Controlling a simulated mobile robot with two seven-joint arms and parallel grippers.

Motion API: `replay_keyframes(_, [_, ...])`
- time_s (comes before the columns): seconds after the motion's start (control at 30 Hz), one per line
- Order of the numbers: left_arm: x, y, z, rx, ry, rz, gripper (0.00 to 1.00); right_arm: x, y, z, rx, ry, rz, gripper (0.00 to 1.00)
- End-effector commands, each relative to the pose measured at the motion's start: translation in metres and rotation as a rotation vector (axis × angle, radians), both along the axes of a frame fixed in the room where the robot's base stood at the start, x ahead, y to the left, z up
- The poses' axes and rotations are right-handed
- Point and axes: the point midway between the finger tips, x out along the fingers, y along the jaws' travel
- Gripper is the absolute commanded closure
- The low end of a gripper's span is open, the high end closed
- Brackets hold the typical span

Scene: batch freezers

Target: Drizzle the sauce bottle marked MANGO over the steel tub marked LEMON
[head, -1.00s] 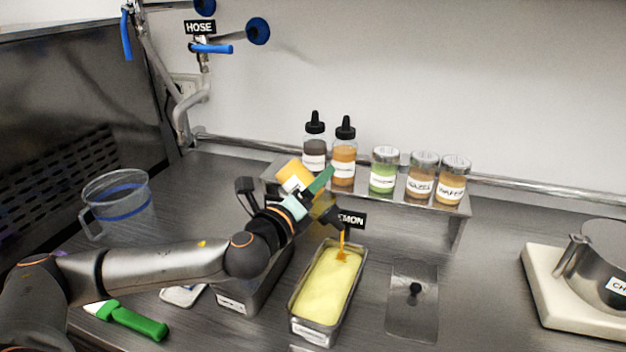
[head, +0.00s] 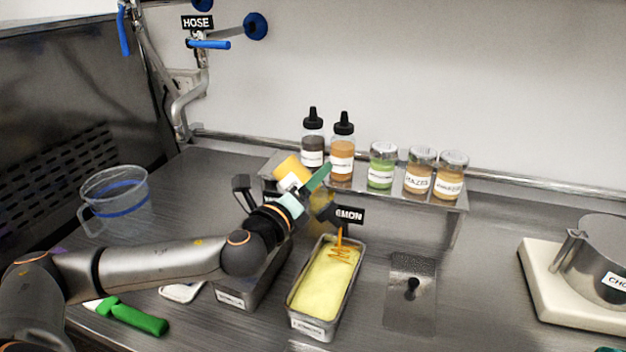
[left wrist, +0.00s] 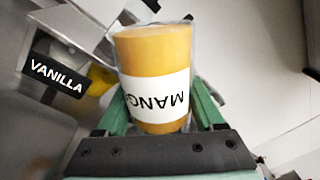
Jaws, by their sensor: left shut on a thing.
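My left gripper (head: 305,190) is shut on the MANGO sauce bottle (head: 290,172), which is tilted with its nozzle end down, above the far end of the LEMON tub (head: 344,306). In the left wrist view the orange bottle (left wrist: 152,48) sits between the green fingers, its label partly readable as MANG. The steel tub holds pale yellow ice cream (head: 322,284). A thin orange stream falls onto it, and an orange zigzag lies on its far part. The LEMON sign (head: 349,215) is partly covered. A teal sliver at the bottom right edge seems to be my right gripper.
A second steel tub (head: 238,298) stands left, under my arm. Behind, a steel shelf (head: 420,204) bears two dark-capped bottles and several jars. A green-handled tool (head: 140,319) and clear jug (head: 114,195) are left. A white board (head: 560,302) with a steel pot is right.

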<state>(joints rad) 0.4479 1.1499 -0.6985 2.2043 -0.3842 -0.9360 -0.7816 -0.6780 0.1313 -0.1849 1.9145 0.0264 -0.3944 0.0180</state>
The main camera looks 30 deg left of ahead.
Motion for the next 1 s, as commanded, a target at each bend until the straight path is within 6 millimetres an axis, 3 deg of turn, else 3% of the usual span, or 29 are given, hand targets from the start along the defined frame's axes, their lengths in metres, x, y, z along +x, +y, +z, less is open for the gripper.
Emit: replay_keyframes(1.0, [-0.035, -0.006, 0.001, 0.002, -0.003, 0.0, 1.0, 0.0, 0.0, -0.003, 0.0, 0.0, -0.001, 0.45])
